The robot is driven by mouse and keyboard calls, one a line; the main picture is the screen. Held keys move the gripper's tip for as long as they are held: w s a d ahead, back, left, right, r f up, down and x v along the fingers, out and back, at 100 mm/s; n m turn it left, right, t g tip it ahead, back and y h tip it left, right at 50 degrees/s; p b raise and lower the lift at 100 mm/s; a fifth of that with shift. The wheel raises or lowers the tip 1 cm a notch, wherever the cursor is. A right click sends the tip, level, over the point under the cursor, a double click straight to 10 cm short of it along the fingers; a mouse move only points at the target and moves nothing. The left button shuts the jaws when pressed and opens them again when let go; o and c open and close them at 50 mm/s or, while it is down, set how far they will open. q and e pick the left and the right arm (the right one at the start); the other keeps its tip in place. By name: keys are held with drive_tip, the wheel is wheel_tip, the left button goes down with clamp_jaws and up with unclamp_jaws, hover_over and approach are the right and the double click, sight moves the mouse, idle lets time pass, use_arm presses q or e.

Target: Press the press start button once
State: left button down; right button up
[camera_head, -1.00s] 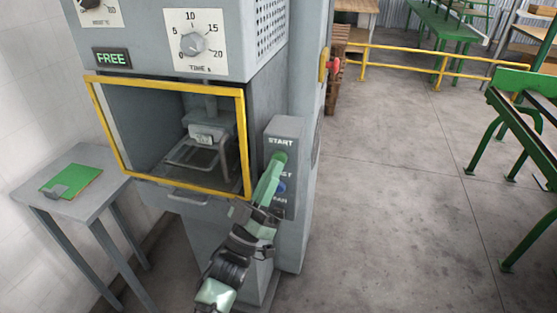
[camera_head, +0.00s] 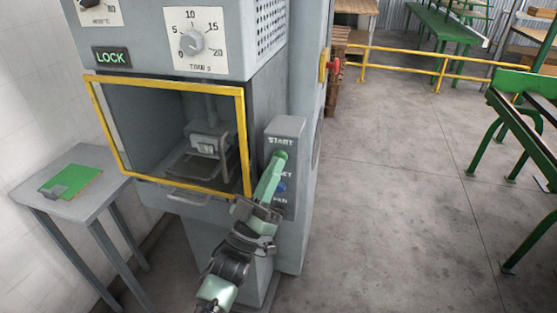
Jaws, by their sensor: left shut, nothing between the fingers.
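The press (camera_head: 225,92) is a grey machine with a yellow-framed window (camera_head: 246,140). Its small display (camera_head: 111,57) reads LOCK in green. A grey button box (camera_head: 289,127) on its right front carries the label START, with a green start button (camera_head: 281,155) under it. My left gripper (camera_head: 275,165) is shut and empty, with its tip at or just below the start button; I cannot tell whether they touch. A blue button (camera_head: 281,187) beside the gripper is partly covered. Inside the window, the press head (camera_head: 205,140) is down near the plate. My right gripper is not in view.
A small grey table (camera_head: 95,192) with a green board (camera_head: 72,181) stands at the left by the white wall. A yellow rail (camera_head: 420,62) and green benches (camera_head: 525,110) are at the back and right. The concrete floor right of the press is open.

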use_arm(q)
drive_tip(key=shift+s, duration=0.1)
drive_tip(key=shift+s+a+p, duration=0.3)
drive_tip(key=shift+s+p, duration=0.2)
drive_tip(key=shift+s, duration=0.3)
drive_tip(key=s, duration=0.1)
drive_tip(key=s+a+p, duration=0.1)
drive_tip(key=s, duration=0.1)
drive_tip(key=s+p, duration=0.1)
drive_tip(key=shift+s+a, duration=0.25)
drive_tip(key=shift+s, duration=0.1)
idle(0.6)
